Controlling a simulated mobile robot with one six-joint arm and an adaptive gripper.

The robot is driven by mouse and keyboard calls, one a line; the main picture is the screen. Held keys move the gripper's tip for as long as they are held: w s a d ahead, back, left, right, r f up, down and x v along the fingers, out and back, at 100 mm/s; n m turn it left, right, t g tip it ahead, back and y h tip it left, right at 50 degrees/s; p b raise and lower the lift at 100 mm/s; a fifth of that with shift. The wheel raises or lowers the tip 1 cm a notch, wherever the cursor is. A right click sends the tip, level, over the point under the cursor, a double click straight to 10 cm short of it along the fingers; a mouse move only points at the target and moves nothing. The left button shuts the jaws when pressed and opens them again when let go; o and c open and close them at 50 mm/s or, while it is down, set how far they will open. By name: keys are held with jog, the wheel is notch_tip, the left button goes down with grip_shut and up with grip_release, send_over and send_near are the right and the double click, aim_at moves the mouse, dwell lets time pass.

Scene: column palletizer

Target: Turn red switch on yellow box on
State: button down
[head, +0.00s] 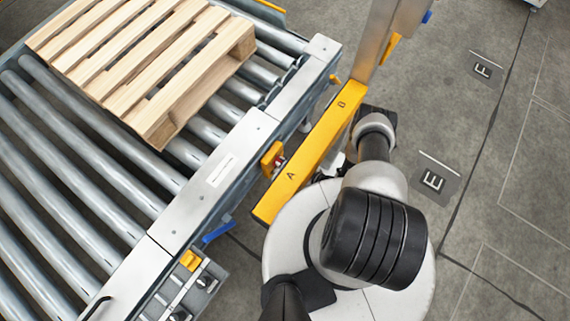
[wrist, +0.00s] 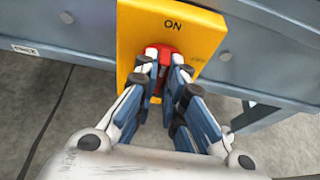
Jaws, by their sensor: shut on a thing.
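The yellow box (wrist: 205,38) fills the upper middle of the wrist view, with the word ON at its top and fainter lettering at its right side. The red switch (wrist: 164,56) is on the box's face below ON. My gripper (wrist: 164,80) is shut on the red switch, a fingertip at each side. The fingers cover much of the switch, so its exact angle is hard to tell. In the head view the yellow box (head: 270,156) is small on the side of the conveyor; my gripper is mostly hidden there behind the yellow beam.
The roller conveyor (head: 110,178) with a wooden pallet (head: 150,60) lies at left. A yellow beam (head: 305,160) marked A and B stands close in front of the box. A grey control panel (head: 190,288) sits lower left. Grey floor (head: 510,180) is clear at right.

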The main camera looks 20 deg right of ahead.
jog(key=c, duration=1.7)
grip_release()
jog(key=v, duration=1.2)
jog(key=shift+s, duration=0.1)
jog(key=shift+f, duration=0.1)
